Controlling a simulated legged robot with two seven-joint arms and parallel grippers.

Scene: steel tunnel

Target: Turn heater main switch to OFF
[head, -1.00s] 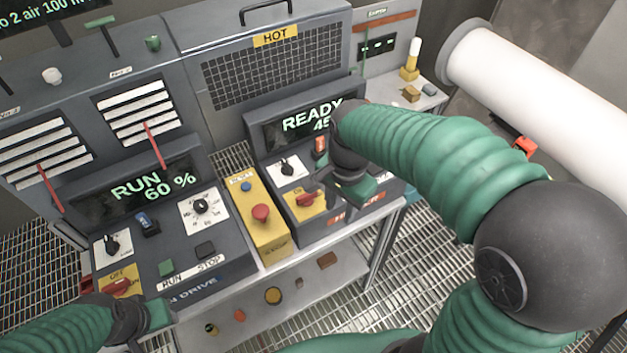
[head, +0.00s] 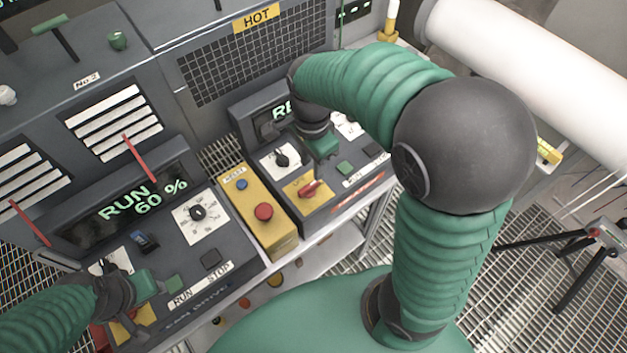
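The heater main switch (head: 312,188) is a red handle on a yellow plate (head: 295,188), on the heater's sloping front panel in the head view. Its handle slants up to the right; the plate's lettering is too small to read. My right gripper (head: 321,160) reaches down just above the handle. Its fingertips are too small and dark to tell whether they touch the switch or are open. My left gripper (head: 133,318) is low at the left, over the drive panel's yellow switch plate (head: 146,315), hiding most of that switch; its finger opening is unclear.
The drive display (head: 130,205) reads RUN 60 %. My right forearm partly covers the heater display (head: 283,108). A white pipe (head: 530,70) runs at the right.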

